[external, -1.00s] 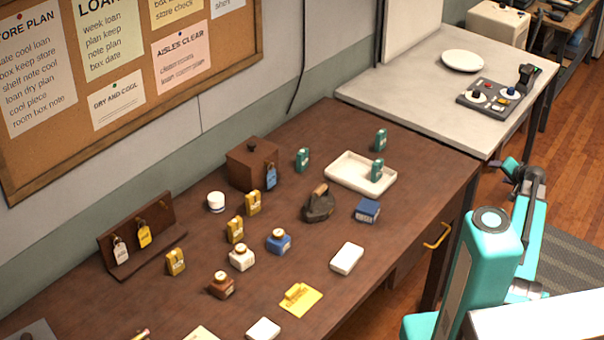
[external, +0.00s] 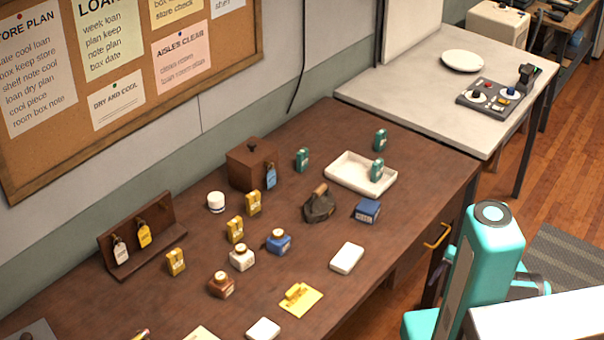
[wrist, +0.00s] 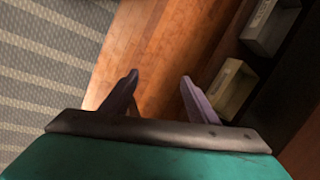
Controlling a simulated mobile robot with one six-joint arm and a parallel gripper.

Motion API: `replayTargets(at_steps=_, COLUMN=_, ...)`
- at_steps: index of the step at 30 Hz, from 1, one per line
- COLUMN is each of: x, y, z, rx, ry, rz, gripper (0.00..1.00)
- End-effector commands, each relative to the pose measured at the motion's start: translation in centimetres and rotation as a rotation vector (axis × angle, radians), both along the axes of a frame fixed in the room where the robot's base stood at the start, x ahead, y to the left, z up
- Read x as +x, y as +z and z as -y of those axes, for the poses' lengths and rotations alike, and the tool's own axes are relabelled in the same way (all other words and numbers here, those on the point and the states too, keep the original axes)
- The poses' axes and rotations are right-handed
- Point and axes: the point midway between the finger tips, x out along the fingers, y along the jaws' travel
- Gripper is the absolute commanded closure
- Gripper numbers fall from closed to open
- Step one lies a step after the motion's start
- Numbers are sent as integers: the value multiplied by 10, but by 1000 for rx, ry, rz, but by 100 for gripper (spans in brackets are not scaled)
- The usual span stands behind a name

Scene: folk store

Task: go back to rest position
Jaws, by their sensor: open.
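My gripper (wrist: 160,82) shows in the wrist view with its two fingers apart and nothing between them. It points down at the wooden floor (wrist: 150,40), beside the striped mat. In the external view my teal arm is folded low at the right, beside the front edge of the brown table (external: 400,215), and its fingertips are hidden there.
The table holds a white tray (external: 340,178) with a green box (external: 377,170), a dark iron (external: 319,205), a blue box (external: 367,211), a brown chest (external: 245,168) and several small jars. In the wrist view, bins (wrist: 232,90) stand at the right.

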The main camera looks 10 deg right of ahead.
Motion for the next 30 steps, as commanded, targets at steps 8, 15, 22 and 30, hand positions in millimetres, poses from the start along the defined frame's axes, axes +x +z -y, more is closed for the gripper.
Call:
replayTargets(at_steps=8, x=-98, y=-38, z=-48, rx=-74, ry=208, rz=-211, gripper=46)
replayTargets(at_steps=15, x=-178, y=-56, z=-66, rx=-162, ry=392, rz=-367, gripper=46)
replayTargets(at_steps=22, x=-222, y=-62, z=-66, rx=-222, ry=499, rz=-454, gripper=46)
replayTargets(at_steps=30, x=-228, y=-63, z=-65, rx=-233, ry=514, rz=-466, gripper=46)
